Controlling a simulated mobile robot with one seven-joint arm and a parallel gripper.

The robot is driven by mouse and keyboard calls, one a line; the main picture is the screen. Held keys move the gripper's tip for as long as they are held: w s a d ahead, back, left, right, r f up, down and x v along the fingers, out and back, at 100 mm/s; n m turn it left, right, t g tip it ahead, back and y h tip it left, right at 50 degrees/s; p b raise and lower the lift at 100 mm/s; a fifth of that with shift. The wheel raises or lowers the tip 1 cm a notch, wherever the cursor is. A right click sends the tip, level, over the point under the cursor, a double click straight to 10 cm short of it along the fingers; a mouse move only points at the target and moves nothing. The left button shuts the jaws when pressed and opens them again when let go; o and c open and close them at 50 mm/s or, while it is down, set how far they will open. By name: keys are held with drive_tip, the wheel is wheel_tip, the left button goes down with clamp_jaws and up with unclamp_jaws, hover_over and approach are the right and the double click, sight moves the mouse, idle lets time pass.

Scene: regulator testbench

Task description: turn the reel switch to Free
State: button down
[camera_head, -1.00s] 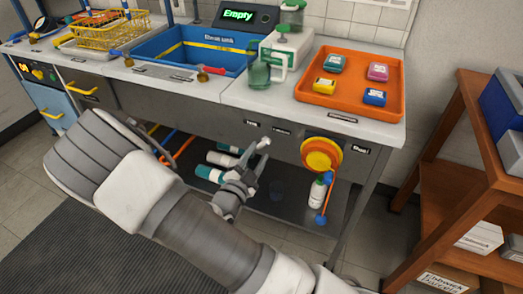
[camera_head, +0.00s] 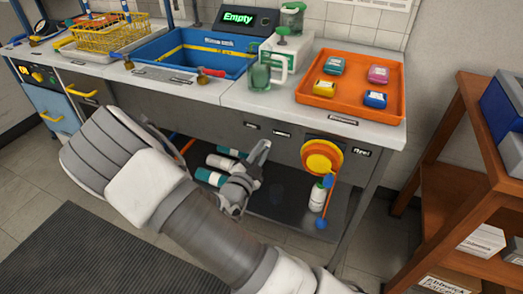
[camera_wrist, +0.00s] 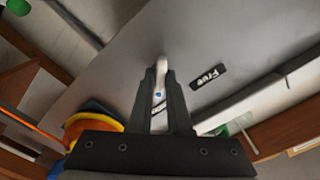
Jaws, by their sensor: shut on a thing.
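The reel switch (camera_wrist: 161,66) is a small pale knob on the grey bench front, seen between my fingertips in the wrist view. My gripper (camera_wrist: 160,85) is shut on it. A black label reading "Free" (camera_wrist: 208,76) is to the right of the knob there. Another label (camera_wrist: 187,131) is partly hidden by a finger. In the head view, my gripper (camera_head: 264,146) is at the bench front, left of the orange and yellow reel (camera_head: 322,155), and the switch is hidden by the fingers. The reel also shows at the lower left of the wrist view (camera_wrist: 92,124).
A blue-ended hose (camera_head: 323,205) hangs from the reel beside a white bottle (camera_head: 317,196). Several bottles (camera_head: 210,177) lie on the lower shelf behind my gripper. An orange tray (camera_head: 383,105) is on the benchtop, and a wooden shelf (camera_head: 455,195) stands at right.

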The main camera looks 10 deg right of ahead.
drive_tip(key=shift+n, duration=0.3)
drive_tip(key=shift+n+p, duration=3.05)
drive_tip(key=shift+n, duration=5.55)
drive_tip(key=c, duration=0.9)
unclamp_jaws()
drive_tip(key=shift+o, duration=0.2)
drive_tip(key=shift+s+a, duration=0.1)
drive_tip(key=shift+a, duration=0.05)
drive_tip(key=p+v, duration=0.2)
drive_tip(key=v, duration=1.5)
